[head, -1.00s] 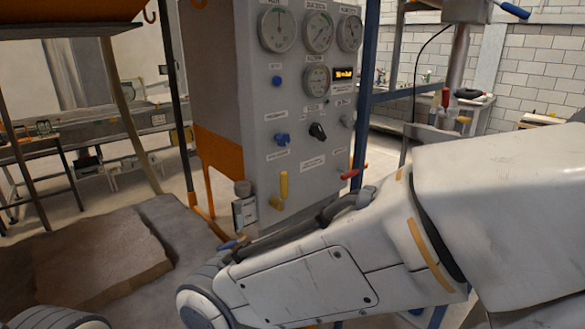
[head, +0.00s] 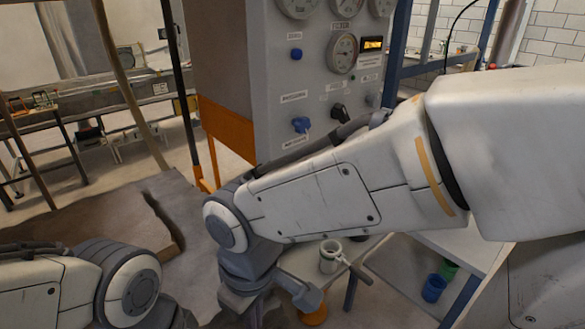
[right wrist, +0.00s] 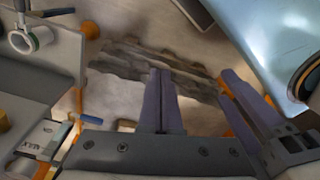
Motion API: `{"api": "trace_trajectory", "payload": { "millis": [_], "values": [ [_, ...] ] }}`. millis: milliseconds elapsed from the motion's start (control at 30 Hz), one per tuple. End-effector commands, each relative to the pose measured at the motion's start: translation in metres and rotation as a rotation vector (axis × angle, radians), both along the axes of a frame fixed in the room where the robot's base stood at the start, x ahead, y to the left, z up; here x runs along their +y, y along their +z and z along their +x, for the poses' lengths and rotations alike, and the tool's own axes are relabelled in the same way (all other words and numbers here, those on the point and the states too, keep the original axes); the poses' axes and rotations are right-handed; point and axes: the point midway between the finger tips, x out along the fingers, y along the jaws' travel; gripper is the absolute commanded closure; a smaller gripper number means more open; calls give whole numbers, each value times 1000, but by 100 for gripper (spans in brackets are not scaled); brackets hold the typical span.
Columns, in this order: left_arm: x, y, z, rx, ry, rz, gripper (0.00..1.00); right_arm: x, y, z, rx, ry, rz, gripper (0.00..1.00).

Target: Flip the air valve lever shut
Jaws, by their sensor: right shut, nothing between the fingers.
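In the right wrist view a small blue-handled lever (right wrist: 63,131) sits at left beside a white plate marked MAX; I take it to be the air valve lever. In the head view my right forearm hides the lower part of the grey gauge panel (head: 268,65), and the lever is not visible there.
A white handled cup (head: 329,257) stands on a light bench right of my right wrist. A blue cup (head: 433,289) and a green cup (head: 449,269) sit further right. An orange panel (head: 226,128) and posts stand left of the gauge panel.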

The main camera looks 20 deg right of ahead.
Motion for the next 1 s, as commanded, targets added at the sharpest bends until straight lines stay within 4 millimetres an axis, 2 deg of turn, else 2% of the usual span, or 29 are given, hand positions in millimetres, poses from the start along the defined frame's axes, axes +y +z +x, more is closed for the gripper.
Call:
{"api": "trace_trajectory", "payload": {
  "millis": [33,200,300,400,533,867,1000],
  "values": [
    [0,27,0,-1,0,-1,50,-3,35,28,-23,-12,-31,100],
    [0,72,0,-1,1,-1,50,-36,108,126,-101,-48,-181,100],
    [0,90,0,-1,2,-1,50,-61,139,171,-134,-72,-262,100],
    [0,99,0,-1,2,-1,50,-81,158,199,-156,-92,-321,100],
    [0,102,0,-1,2,-1,50,-92,166,213,-168,-103,-352,100],
    [0,100,0,-1,2,-1,50,-93,164,213,-169,-102,-353,100],
    [0,103,0,-1,2,-1,50,-96,154,215,-166,-103,-354,100]
  ]
}}
